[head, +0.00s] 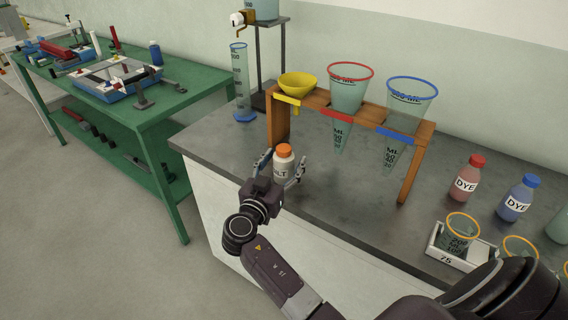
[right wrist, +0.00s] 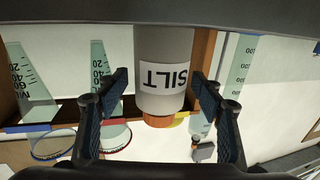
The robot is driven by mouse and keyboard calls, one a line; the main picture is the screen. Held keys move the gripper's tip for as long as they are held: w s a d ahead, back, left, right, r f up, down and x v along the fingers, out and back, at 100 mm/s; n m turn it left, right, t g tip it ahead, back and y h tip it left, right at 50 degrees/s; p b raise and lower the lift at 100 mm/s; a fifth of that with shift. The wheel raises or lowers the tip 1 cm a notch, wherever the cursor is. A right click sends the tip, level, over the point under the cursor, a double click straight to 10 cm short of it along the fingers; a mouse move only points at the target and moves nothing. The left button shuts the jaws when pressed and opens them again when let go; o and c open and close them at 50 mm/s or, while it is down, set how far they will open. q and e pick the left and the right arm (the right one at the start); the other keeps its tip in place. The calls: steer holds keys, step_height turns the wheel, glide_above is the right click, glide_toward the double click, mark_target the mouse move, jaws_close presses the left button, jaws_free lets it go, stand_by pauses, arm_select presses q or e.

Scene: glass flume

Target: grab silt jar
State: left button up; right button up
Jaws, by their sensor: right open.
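The silt jar (head: 283,166) is a pale jar with an orange cap and a label ending in "LT" in the head view. It stands upright on the grey bench in front of the wooden funnel rack. My right gripper (head: 281,170) is open, with one finger on each side of the jar. In the right wrist view the jar (right wrist: 162,75), labelled "SILT", shows upside down between the two open fingers (right wrist: 160,98), with a gap visible on each side. My left gripper is not in view.
The wooden rack (head: 419,158) holds a yellow funnel (head: 298,85) and two tall cones right behind the jar. A measuring cylinder (head: 240,80) stands back left. Dye bottles (head: 465,178) and a beaker (head: 460,233) stand to the right. The bench's front edge is near.

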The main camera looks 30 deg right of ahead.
steer(key=shift+c, duration=0.7)
steer(key=c, duration=1.2)
